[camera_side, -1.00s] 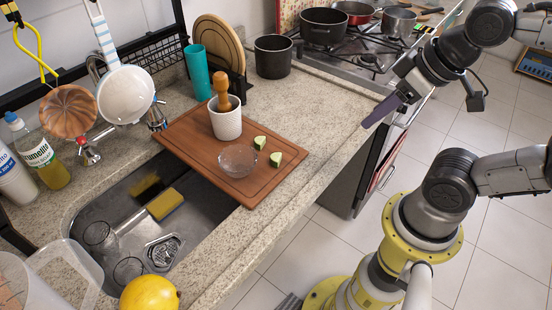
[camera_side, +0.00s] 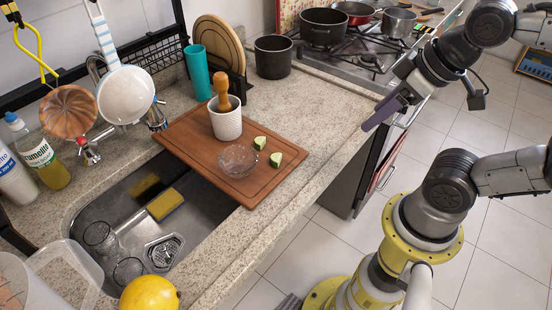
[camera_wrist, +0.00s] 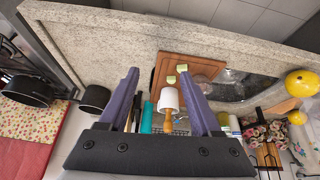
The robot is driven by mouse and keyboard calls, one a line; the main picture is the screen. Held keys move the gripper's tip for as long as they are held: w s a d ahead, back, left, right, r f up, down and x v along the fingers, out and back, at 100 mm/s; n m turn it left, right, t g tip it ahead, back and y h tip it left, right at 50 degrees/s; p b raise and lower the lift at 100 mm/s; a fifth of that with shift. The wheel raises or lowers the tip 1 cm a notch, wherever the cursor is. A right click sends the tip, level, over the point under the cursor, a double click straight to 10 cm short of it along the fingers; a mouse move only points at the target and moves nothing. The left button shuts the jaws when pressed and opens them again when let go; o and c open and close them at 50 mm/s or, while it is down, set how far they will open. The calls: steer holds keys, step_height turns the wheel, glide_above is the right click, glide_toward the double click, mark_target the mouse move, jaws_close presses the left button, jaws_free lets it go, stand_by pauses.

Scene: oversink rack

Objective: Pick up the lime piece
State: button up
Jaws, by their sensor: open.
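Two lime pieces lie on the wooden cutting board (camera_side: 180,137). One lime piece (camera_side: 259,143) is nearer the white mortar, and the other lime piece (camera_side: 275,159) is nearer the board's right edge. Both also show in the wrist view, one (camera_wrist: 170,73) and the other (camera_wrist: 182,68), beyond the fingers. My gripper (camera_side: 378,117) is up at the right in the side view, over the counter's front edge and well apart from the limes. In the wrist view its purple fingers (camera_wrist: 162,85) are spread with nothing held between them.
A glass bowl (camera_side: 238,160) and a white mortar (camera_side: 226,122) with a wooden pestle stand on the board close to the limes. The sink (camera_side: 120,205) lies to the left. A dark pot (camera_side: 273,57) is behind. The counter right of the board (camera_side: 325,120) is clear.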

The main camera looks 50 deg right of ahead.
step_height(320, 180, up, 4)
steer(key=w+f+n, duration=0.1)
steer(key=w+n, duration=0.2)
steer(key=n, duration=0.5)
steer(key=n+g, duration=0.6)
steer(key=n, duration=0.8)
glide_above(275, 156)
step_height(275, 156, down, 5)
step_height(275, 156, down, 13)
steer(key=shift+f, duration=0.1)
jaws_close()
